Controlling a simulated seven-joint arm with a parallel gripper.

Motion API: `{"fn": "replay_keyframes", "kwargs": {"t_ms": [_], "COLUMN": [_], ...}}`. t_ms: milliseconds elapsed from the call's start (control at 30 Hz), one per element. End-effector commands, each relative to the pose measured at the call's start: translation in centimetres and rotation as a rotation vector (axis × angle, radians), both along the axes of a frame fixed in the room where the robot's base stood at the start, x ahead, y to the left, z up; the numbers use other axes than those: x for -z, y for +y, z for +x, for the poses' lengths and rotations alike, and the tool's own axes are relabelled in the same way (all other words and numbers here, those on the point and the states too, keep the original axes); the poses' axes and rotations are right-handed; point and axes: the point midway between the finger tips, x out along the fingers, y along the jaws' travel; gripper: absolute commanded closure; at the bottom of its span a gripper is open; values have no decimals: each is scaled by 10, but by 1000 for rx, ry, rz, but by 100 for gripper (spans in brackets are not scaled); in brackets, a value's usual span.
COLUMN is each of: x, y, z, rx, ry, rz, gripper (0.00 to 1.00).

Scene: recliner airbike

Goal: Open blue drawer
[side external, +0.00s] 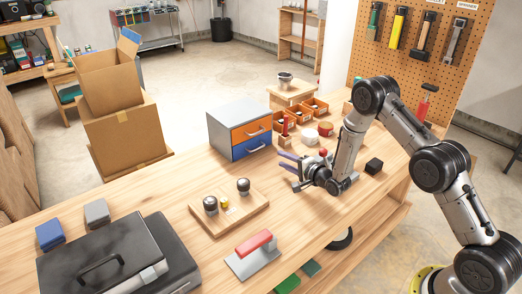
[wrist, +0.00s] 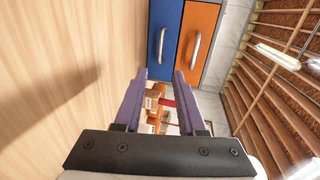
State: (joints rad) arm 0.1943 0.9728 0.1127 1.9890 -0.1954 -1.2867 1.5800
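The grey cabinet (side external: 232,122) on the workbench has two drawers, an orange one (side external: 252,128) above and a blue one (side external: 251,146) below, both closed. Each has a silver handle; the blue drawer's handle (side external: 256,148) also shows in the wrist view (wrist: 161,43). My gripper (side external: 288,166) is open and empty, with purple fingers, in front of the cabinet and apart from it. In the wrist view, turned sideways, the gripper (wrist: 161,78) has its fingertips below the blue drawer (wrist: 165,28) and orange drawer (wrist: 197,38), not around either handle.
Orange bins (side external: 290,116) and a red-handled tool (side external: 285,126) stand right of the cabinet. Bare bench lies between the board and cabinet.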

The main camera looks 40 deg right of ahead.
Motion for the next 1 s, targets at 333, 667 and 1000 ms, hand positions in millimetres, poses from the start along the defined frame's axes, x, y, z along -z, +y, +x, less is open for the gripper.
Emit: {"fn": "replay_keyframes", "kwargs": {"t_ms": [333,667,1000], "x": [13,25,27], "y": [1,1,1], "z": [63,114,127], "rx": [-1,-2,-1], "ry": [-4,-1,0], "rz": [-1,-1,0], "gripper": [60,60,60]}}
